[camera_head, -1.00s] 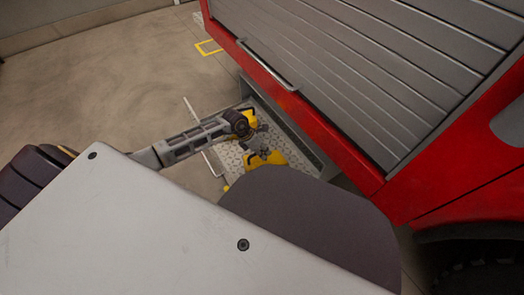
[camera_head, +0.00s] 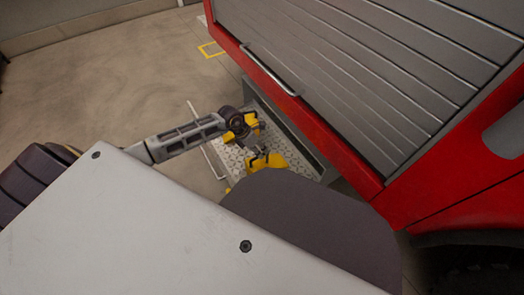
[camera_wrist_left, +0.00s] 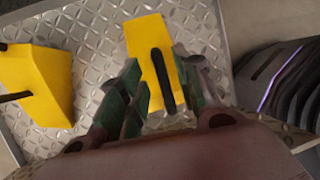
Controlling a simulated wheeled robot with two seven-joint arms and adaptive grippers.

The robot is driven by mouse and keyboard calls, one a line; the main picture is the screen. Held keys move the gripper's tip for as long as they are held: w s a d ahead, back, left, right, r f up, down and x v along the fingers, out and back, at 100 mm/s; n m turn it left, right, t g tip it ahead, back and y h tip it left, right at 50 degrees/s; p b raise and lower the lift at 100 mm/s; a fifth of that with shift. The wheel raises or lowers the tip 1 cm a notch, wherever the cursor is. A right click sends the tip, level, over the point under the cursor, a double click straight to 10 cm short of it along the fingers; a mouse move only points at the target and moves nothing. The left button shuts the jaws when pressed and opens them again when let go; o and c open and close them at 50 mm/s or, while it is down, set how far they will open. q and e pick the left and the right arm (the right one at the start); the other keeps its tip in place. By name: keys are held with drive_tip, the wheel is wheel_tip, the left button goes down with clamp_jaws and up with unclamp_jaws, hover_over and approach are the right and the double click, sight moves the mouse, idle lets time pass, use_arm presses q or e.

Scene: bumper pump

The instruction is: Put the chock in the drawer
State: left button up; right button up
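The drawer (camera_head: 312,160) is pulled out below the red truck body, with a diamond-plate floor. Two yellow chocks are in it. The nearer chock (camera_head: 270,161) is by my left gripper (camera_head: 259,151); the other chock (camera_head: 252,121) is partly hidden behind my left wrist. In the left wrist view, one yellow chock (camera_wrist_left: 145,42) with a dark handle lies between and beyond the spread fingers of my left gripper (camera_wrist_left: 160,84). Gaps show between the fingers and the handle. The second chock (camera_wrist_left: 40,75) is at the left. My right gripper is not in view.
The red truck (camera_head: 310,115) with its grey shutter (camera_head: 360,65) rises close behind and right of the drawer. A bar handle (camera_head: 207,150) runs along the drawer's front. Open floor (camera_head: 110,90) lies to the left.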

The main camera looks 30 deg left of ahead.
use_arm(q)
drive_tip(key=p+v, duration=0.2)
drive_tip(key=v, duration=0.5)
drive_tip(key=shift+r+p, duration=0.2)
drive_tip(key=shift+p, duration=0.1)
idle(0.3)
